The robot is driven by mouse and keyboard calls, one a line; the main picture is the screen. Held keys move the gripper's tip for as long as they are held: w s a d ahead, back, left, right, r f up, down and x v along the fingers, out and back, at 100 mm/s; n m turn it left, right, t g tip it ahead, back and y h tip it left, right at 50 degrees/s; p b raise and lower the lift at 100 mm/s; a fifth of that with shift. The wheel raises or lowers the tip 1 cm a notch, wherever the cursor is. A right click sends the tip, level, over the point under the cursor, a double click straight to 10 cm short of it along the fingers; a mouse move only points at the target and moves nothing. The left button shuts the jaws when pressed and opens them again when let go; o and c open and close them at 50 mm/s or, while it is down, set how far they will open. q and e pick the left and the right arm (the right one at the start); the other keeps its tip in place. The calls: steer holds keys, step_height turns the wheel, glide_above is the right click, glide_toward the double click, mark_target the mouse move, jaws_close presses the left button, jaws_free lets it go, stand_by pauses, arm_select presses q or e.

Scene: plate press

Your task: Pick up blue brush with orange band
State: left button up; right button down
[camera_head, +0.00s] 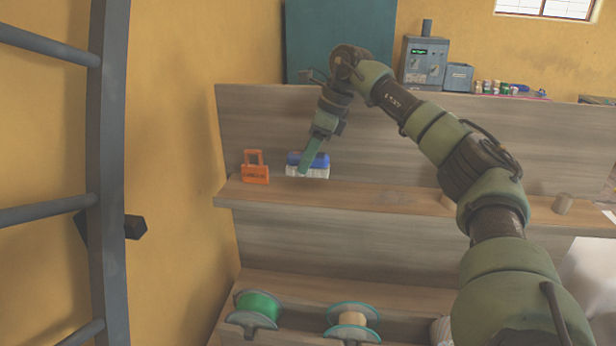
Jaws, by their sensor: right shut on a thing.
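The blue brush (322,160) has a blue top and pale bristles below. It is upright at the left part of the wooden shelf, its bristles at or very near the board. I cannot make out an orange band on it. My right gripper (307,160) reaches down from above and is shut on the brush, its green finger covering part of the front. My left gripper is not in view.
An orange object with a handle (255,168) stands on the shelf (370,194) just left of the brush. Green (258,305) and beige (352,319) spools sit on the lower level. A ladder (108,180) rises at left.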

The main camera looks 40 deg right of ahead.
step_height(320, 180, up, 15)
steer(key=shift+r, duration=0.15)
stand_by(0.4)
